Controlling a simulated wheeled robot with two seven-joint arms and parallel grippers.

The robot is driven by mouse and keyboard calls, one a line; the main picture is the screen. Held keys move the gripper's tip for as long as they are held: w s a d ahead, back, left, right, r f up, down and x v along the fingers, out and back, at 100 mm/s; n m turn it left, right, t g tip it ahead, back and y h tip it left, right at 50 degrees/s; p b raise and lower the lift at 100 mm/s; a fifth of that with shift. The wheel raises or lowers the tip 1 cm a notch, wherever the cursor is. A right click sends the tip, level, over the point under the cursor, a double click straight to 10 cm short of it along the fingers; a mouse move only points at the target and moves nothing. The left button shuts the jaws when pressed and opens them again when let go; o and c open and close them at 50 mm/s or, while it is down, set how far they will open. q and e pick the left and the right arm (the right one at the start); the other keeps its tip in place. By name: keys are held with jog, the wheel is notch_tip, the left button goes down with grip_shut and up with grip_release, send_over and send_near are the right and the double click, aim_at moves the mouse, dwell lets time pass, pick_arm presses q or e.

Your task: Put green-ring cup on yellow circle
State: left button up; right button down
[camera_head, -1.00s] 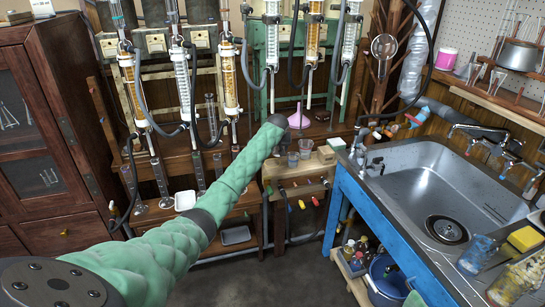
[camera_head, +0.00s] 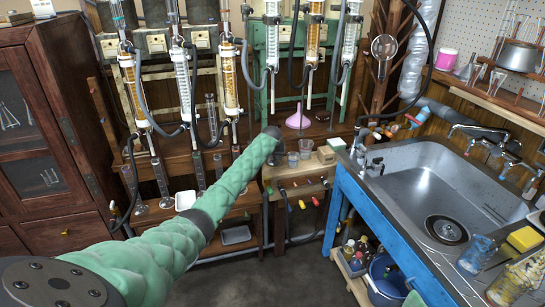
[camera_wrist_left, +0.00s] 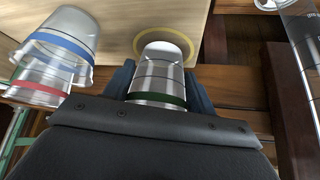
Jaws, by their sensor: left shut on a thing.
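My left gripper (camera_wrist_left: 158,92) is shut on the clear green-ring cup (camera_wrist_left: 160,72), whose dark green band sits between the fingers. The yellow circle (camera_wrist_left: 180,37) is on the pale wooden top. The cup's far end overlaps the circle in the left wrist view; whether it touches the surface I cannot tell. A blue-ring cup (camera_wrist_left: 70,28) and a red-ring cup (camera_wrist_left: 38,94) are to the left there. In the head view my left gripper (camera_head: 275,158) is beside two clear cups, and the yellow circle cannot be made out. My right gripper is not in view.
The small wooden stand (camera_head: 318,170) holds the cups and a small block (camera_head: 326,155). A pink funnel (camera_head: 298,120) is behind. Glass columns (camera_head: 185,85) stand at the left, and the sink (camera_head: 440,190) is at the right.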

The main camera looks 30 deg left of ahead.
pick_arm(q)
jog(key=o, duration=0.9)
jog(key=shift+f, duration=0.1)
jog(key=shift+c, duration=0.2)
jog(key=shift+o, duration=0.6)
